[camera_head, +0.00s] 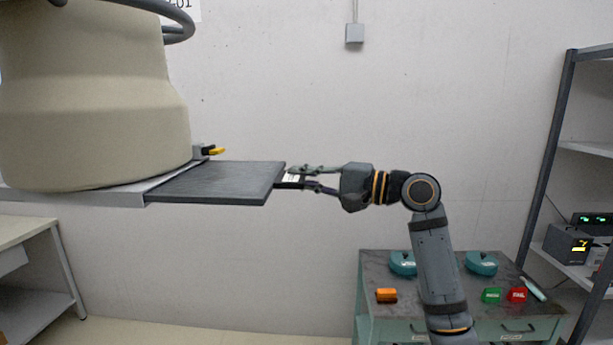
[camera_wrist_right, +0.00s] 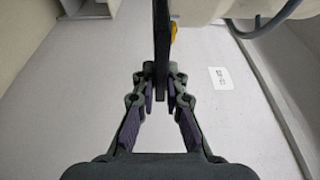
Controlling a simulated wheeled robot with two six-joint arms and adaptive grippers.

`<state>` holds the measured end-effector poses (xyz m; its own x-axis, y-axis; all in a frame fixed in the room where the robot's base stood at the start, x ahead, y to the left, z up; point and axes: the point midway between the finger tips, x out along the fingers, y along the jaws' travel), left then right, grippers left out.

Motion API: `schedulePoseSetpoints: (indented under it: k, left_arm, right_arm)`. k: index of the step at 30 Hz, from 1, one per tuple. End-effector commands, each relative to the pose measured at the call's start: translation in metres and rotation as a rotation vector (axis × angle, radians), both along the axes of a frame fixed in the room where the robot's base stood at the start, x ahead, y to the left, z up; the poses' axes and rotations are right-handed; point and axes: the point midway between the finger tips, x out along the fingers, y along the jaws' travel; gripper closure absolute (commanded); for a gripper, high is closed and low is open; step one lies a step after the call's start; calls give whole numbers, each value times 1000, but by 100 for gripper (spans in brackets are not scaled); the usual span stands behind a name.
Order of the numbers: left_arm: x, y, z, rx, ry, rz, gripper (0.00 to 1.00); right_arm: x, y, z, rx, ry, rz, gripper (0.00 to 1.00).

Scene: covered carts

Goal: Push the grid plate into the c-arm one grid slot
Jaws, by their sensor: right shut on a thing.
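The grid plate (camera_head: 215,182) is a flat dark grey slab. It lies level and sticks out to the right from the slot under the large beige c-arm head (camera_head: 95,100). Its left part is hidden under the head. My right gripper (camera_head: 288,178) is shut on the plate's right end, by a small tab with a white label. In the right wrist view the plate (camera_wrist_right: 162,45) shows edge-on between the two fingertips (camera_wrist_right: 161,90). A yellow-tipped latch (camera_head: 216,151) sits at the slot's back edge. My left gripper is not in view.
A green cart (camera_head: 375,265) stands below my right arm, with teal cases, an orange block (camera_head: 386,295), and green and red boxes. A shelf rack (camera_head: 555,140) is at the right. A white table (camera_head: 30,240) is at lower left.

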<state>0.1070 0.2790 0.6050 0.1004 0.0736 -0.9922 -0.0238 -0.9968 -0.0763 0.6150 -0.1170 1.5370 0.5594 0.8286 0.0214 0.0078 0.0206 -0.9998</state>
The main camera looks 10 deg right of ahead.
Motion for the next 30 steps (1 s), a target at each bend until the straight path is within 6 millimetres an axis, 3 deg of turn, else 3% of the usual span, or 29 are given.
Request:
schedulePoseSetpoints:
  k: [30]
  left_arm:
    - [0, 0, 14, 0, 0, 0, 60]
  right_arm:
    - [6, 24, 2, 2, -2, 0, 100]
